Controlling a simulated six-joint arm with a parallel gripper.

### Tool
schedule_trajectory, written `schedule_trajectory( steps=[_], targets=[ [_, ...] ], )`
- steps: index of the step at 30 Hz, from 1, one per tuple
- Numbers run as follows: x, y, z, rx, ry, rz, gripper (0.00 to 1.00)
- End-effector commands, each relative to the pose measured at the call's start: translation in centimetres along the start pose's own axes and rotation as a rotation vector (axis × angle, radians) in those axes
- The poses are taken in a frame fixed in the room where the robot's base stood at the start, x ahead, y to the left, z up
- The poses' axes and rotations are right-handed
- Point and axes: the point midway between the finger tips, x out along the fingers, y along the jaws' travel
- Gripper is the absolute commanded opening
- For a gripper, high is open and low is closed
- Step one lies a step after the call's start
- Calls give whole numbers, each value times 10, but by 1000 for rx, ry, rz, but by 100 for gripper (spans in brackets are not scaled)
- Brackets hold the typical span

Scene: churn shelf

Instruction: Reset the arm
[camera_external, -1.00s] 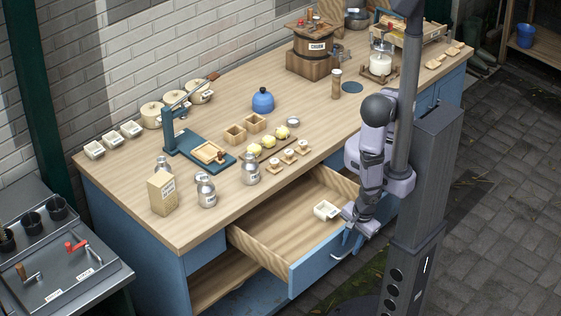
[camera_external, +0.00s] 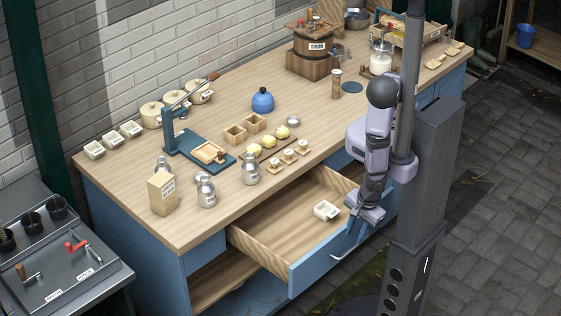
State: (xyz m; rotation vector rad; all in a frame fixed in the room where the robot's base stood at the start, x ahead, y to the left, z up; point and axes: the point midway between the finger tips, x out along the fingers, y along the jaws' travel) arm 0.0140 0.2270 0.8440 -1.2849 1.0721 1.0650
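My gripper (camera_external: 352,209) is at the lower end of my arm, by the right front part of the open drawer (camera_external: 275,222). It points down and to the left, close to a small white box (camera_external: 326,210) lying in the drawer. A narrow gap shows between my gripper and the box. The fingers are too small and dark to tell whether they are open or shut.
The wooden worktop (camera_external: 215,230) stands behind the drawer. The blue drawer front has a handle (camera_external: 345,250). Paved floor lies to the right.

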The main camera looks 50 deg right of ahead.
Motion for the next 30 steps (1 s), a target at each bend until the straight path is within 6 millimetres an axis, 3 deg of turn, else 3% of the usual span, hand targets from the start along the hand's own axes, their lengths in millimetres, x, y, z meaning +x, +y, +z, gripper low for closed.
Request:
schedule_trajectory(
  steps=[8, 14, 17, 23, 30],
  targets=[
    [-2, -3, 3, -8, -1, 7, 28],
    [-12, -23, 20, -92, -11, 52, 28],
    [-21, -44, 33, -172, -29, 84, 28],
    [-44, -110, 50, -392, -97, 126, 28],
    [-71, -203, 37, -675, -174, 96, 28]
  ],
)
